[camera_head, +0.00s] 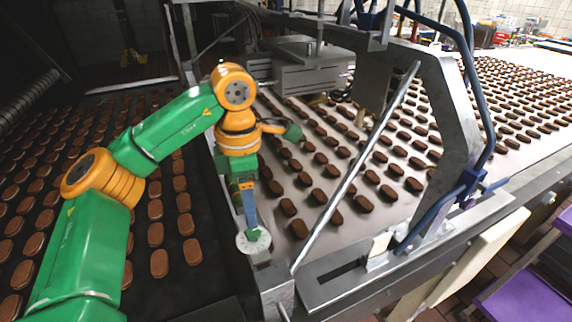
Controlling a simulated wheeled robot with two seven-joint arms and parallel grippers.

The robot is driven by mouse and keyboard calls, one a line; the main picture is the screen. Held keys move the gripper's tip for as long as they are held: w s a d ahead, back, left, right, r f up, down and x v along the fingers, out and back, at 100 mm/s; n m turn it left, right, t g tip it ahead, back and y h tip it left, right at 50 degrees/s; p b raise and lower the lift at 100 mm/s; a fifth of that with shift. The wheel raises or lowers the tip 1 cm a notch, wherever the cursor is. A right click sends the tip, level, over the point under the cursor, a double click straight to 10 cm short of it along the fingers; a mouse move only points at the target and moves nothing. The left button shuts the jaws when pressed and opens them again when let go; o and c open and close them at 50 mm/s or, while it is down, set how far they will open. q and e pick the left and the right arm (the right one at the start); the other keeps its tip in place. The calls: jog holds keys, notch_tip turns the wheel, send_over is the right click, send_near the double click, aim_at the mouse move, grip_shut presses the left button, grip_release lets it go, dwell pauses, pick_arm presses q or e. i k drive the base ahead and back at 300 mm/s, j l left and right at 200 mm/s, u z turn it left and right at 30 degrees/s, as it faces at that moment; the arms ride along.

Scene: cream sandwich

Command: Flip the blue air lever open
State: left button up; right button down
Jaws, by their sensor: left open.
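My left arm, green and orange, reaches in from the left. Its gripper (252,228) points down over a round white disc (243,245) on the metal frame between the two belts. It is open, and I see nothing held in it. A narrow blue bar (250,206) shows at the gripper; I cannot tell whether it is the blue air lever or part of the gripper. The gripper's far side and part of the disc are hidden. My right gripper is not in view.
Brown biscuits lie in rows on the dark belt (208,288) at left and the pale belt (515,155) at right. A grey metal arch (448,110) with blue pipes (490,125) stands at right. A slanted metal rod (345,185) is close right of the gripper.

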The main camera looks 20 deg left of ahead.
aim_at(484, 188)
jog(key=k+l, duration=1.2)
jog(key=k, duration=0.1)
